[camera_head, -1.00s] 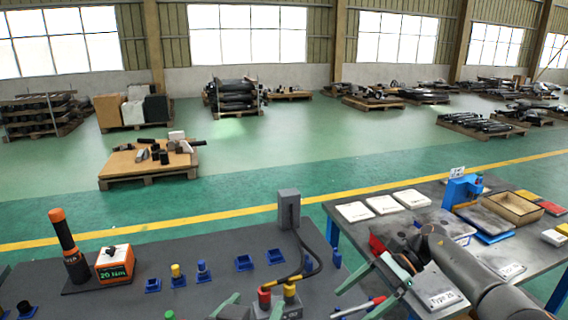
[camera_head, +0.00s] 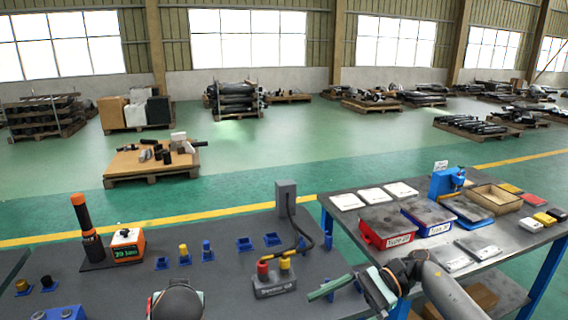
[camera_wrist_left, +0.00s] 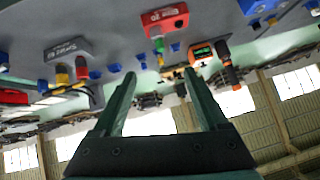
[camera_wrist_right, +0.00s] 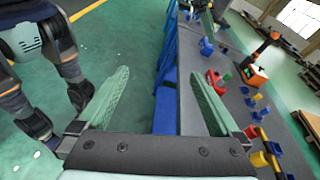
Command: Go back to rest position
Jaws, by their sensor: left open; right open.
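My left gripper (camera_wrist_left: 160,76) is open in the left wrist view, with nothing between its green fingers. In the head view only part of my left arm shows at the bottom edge, and its fingers cannot be made out. My right gripper (camera_wrist_right: 158,76) is open and empty in the right wrist view, its two green fingers spread.
The dark table (camera_head: 215,285) bears an orange-topped tool (camera_head: 86,225), an orange display box (camera_head: 127,245) and several blue holders. The right table (camera_head: 500,255) holds a red bin (camera_head: 387,228), a blue bin (camera_head: 428,217) and a wooden tray (camera_head: 495,198).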

